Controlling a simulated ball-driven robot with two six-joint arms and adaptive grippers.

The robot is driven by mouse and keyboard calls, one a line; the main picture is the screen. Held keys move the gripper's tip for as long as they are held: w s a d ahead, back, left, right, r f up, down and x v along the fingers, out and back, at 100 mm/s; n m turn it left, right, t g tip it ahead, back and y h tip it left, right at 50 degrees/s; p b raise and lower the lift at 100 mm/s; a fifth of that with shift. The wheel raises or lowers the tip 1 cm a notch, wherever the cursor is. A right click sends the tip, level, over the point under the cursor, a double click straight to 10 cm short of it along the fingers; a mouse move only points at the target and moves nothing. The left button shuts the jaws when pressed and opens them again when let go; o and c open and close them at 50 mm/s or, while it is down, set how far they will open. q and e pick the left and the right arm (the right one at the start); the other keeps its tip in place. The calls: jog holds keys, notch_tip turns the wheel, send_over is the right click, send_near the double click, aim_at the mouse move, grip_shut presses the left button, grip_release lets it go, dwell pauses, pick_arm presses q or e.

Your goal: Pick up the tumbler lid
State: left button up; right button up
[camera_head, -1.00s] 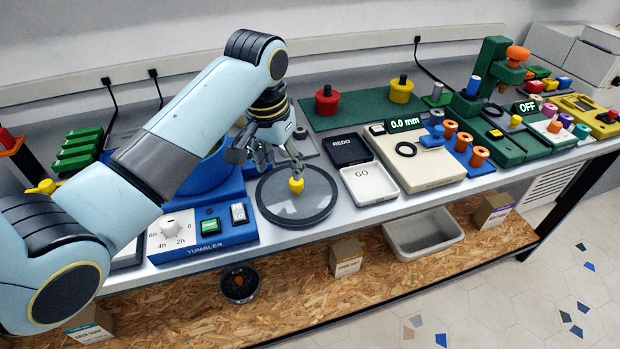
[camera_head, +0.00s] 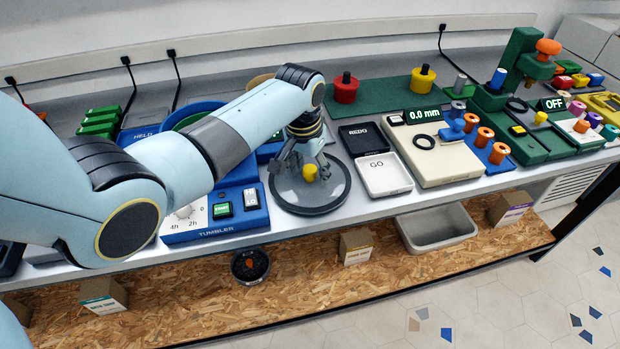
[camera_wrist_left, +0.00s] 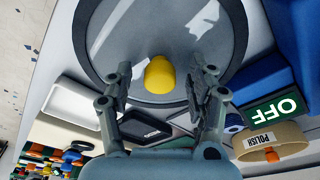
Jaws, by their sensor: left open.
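The tumbler lid (camera_head: 290,202) is a round, dark grey disc with a glassy grey face and a yellow knob (camera_head: 311,172). It lies flat on the bench, right of the blue tumbler base (camera_head: 215,236). My left gripper (camera_head: 303,160) is above the lid, pointing down, with its open fingers near the knob. In the left wrist view the lid (camera_wrist_left: 115,45) fills the upper middle. There the yellow knob (camera_wrist_left: 160,75) shows just ahead of and between the fingertips of the gripper (camera_wrist_left: 162,85), with nothing held. My right gripper is not in view.
White GO (camera_head: 384,176) and black REDO (camera_head: 364,139) trays stand right of the lid. The cream gauge box (camera_head: 440,163) is beyond them. Behind the gripper is a green mat (camera_head: 390,96) with red and yellow weights. The bench's front edge is close to the lid.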

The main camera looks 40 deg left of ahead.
pick_arm(q)
grip_shut()
dwell(0.3)
